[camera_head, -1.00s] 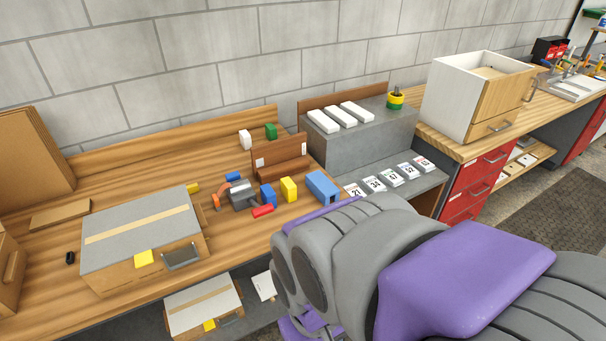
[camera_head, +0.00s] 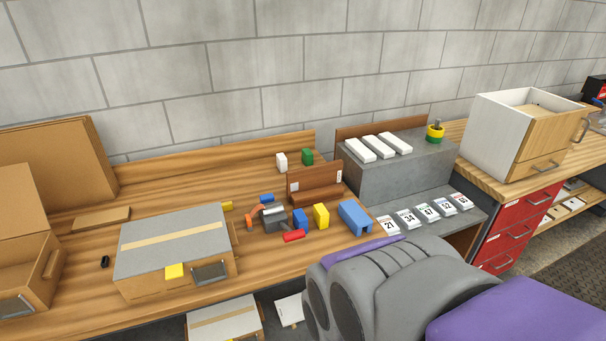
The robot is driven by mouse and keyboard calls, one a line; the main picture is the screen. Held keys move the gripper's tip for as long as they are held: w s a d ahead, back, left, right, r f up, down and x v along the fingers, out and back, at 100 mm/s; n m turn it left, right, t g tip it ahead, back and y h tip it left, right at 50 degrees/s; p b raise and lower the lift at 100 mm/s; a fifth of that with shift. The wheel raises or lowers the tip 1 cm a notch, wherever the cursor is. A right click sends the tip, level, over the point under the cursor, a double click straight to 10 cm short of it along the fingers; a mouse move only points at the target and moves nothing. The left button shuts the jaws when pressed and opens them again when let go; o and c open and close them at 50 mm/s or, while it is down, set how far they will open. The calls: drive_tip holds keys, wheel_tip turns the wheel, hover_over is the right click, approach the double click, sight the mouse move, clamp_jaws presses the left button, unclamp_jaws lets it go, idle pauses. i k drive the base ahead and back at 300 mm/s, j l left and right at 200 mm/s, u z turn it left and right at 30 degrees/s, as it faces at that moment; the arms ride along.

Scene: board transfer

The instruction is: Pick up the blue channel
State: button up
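The blue channel (camera_head: 354,217) lies on the wooden bench near its front right, with an arched end facing me. It is just left of the grey ledge with number cards and right of a yellow block (camera_head: 321,216). No gripper touches it in view. My grey and purple arm fills the lower right, in front of the bench and below the channel. My gripper's fingers do not show.
A blue block (camera_head: 299,219), red cylinder (camera_head: 294,236) and grey clamp-like tool (camera_head: 273,218) crowd the channel's left. A wooden holder (camera_head: 315,184) stands behind. A taped carton (camera_head: 175,251) is farther left. Number cards (camera_head: 409,217) lie to the right.

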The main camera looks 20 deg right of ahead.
sight(354, 215)
drive_tip(key=i+z, duration=0.35)
drive_tip(key=i+j+z, duration=0.15)
drive_tip(key=i+z, duration=0.15)
drive_tip(key=i, duration=0.2)
